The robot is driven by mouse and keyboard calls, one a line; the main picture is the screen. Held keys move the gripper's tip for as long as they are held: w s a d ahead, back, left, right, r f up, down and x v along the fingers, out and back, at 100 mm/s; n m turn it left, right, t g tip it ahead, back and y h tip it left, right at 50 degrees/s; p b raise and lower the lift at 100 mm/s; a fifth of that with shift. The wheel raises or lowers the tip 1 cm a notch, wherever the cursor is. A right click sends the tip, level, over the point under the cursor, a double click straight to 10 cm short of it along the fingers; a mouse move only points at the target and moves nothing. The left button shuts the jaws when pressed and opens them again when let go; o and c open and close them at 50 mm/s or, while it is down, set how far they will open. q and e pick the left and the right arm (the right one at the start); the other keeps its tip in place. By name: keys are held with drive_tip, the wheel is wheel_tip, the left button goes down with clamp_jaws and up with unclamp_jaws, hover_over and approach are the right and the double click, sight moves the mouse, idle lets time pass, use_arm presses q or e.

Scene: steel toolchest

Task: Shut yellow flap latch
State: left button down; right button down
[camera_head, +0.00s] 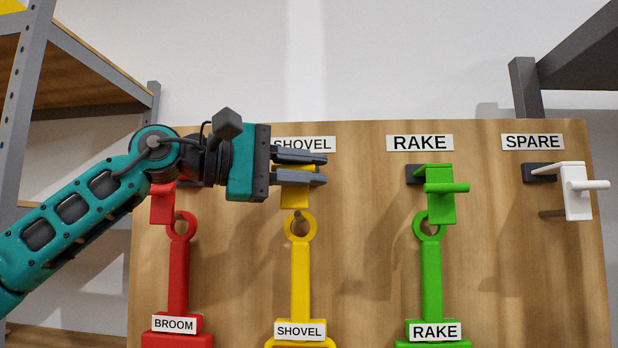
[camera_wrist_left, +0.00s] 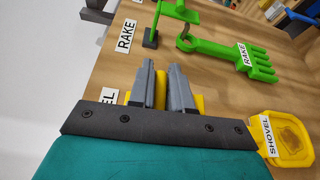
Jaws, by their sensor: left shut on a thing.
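The yellow flap latch (camera_head: 294,197) is on the wooden board under the SHOVEL label, mostly hidden by my left gripper (camera_head: 324,169). The gripper comes in from the left with its fingers shut on the latch. The yellow plate shows below the fingers. In the left wrist view, yellow (camera_wrist_left: 160,90) shows between the fingers of my left gripper (camera_wrist_left: 162,72). The yellow shovel (camera_head: 300,280) hangs by its ring just below, on a peg. The flap's exact angle is hard to tell. My right gripper is not in view.
A red latch (camera_head: 161,205) and red broom (camera_head: 179,280) are left, close under my arm. A green latch (camera_head: 440,205) and green rake (camera_head: 431,280) are right. A white SPARE latch (camera_head: 576,195) sits far right. Metal shelves (camera_head: 30,110) flank the board (camera_head: 365,230).

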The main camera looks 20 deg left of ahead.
sight(305, 206)
use_arm(q)
drive_tip(key=shift+f+m, duration=0.4)
drive_tip(key=shift+f, duration=0.3)
drive_tip(key=shift+w+f+m+h+b, duration=0.3)
drive_tip(key=shift+f+m+b, duration=0.2)
drive_tip(key=shift+f+b, duration=0.25)
drive_tip(key=shift+w+f, duration=0.1)
drive_tip(key=c, duration=1.4)
unclamp_jaws()
drive_tip(key=shift+a, duration=0.1)
drive_tip(key=v, duration=1.3)
drive_tip(key=shift+f+b, duration=0.15)
drive_tip(key=shift+b, duration=0.3)
